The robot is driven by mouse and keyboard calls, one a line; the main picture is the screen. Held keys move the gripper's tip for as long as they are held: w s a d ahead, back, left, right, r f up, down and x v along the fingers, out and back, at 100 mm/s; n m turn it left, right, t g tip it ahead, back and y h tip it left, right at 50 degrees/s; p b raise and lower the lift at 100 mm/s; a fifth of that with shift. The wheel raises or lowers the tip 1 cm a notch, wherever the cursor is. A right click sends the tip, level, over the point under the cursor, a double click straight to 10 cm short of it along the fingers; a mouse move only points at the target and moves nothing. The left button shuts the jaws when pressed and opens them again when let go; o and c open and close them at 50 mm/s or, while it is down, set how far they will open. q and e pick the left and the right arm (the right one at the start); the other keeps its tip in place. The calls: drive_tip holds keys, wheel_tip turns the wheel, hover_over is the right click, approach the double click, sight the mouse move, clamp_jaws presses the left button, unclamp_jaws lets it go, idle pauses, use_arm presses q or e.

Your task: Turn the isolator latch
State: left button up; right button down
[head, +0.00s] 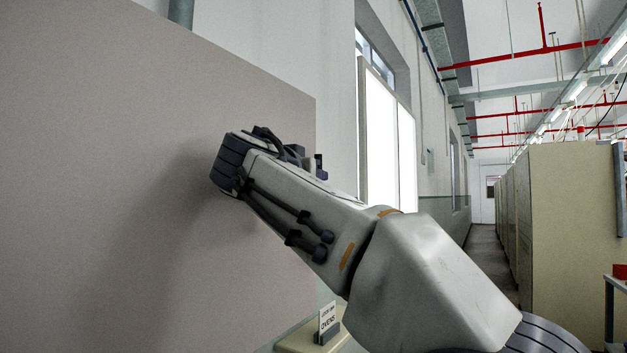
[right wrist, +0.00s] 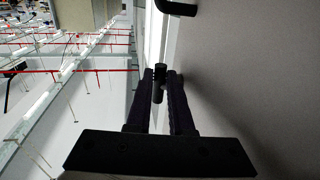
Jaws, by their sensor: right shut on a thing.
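My right arm reaches across the head view to the grey panel (head: 120,180). In the head view its jaws are mostly hidden behind the wrist, with only a dark bit showing past it. In the right wrist view my right gripper (right wrist: 160,76) has its two dark fingers closed around a short black cylindrical piece (right wrist: 159,83), which looks like the isolator latch. The piece is beside the panel face; its base and mounting cannot be made out. My left gripper is not in view.
A curved black handle (right wrist: 177,7) sticks out near the top of the right wrist view. A small sign reading OVENS (head: 327,318) stands low beneath my arm. Beige cabinets (head: 570,230) line the right, with an open aisle (head: 487,255) between them and the wall.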

drive_tip(key=c, duration=1.1)
unclamp_jaws()
drive_tip(key=shift+b+v, duration=1.25)
drive_tip(key=shift+v, duration=4.05)
